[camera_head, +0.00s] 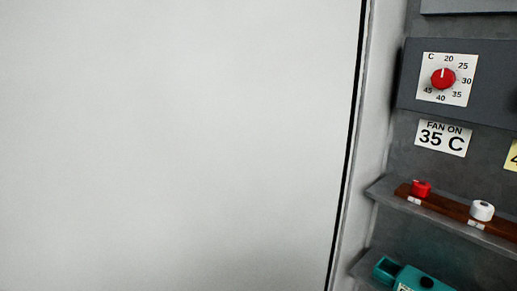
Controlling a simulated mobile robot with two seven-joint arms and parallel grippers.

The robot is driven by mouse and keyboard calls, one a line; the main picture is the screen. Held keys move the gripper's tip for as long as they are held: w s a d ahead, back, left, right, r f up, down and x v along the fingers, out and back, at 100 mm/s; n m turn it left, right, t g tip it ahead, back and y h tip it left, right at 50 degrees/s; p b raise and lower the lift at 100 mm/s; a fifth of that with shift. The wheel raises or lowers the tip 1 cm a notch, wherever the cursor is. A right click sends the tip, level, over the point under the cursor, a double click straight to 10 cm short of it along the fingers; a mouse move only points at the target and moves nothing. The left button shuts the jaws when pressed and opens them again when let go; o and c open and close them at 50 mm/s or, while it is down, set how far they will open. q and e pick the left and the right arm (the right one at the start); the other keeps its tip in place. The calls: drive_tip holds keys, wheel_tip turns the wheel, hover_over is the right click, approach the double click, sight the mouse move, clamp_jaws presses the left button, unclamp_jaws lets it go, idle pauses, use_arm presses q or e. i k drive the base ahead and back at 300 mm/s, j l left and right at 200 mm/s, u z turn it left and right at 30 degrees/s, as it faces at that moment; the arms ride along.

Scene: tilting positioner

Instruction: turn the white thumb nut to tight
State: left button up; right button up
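A small white knob (482,210), which looks like the white thumb nut, sits on a brown strip (449,207) on a grey shelf at the right of the head view. A small white label (476,224) is in front of it; its marking is too small to read. A red knob (421,188) sits on the same strip to the left, with its own white label. Neither of my grippers is in view, and nothing touches the white knob.
A red dial (443,79) with a temperature scale is above, over a "FAN ON 35 C" label (442,138). A teal device (411,277) sits on a lower shelf. A large pale panel (180,145) fills the left. A yellow label (512,156) is cut off at the right edge.

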sight(483, 211)
drive_tip(key=z, duration=1.35)
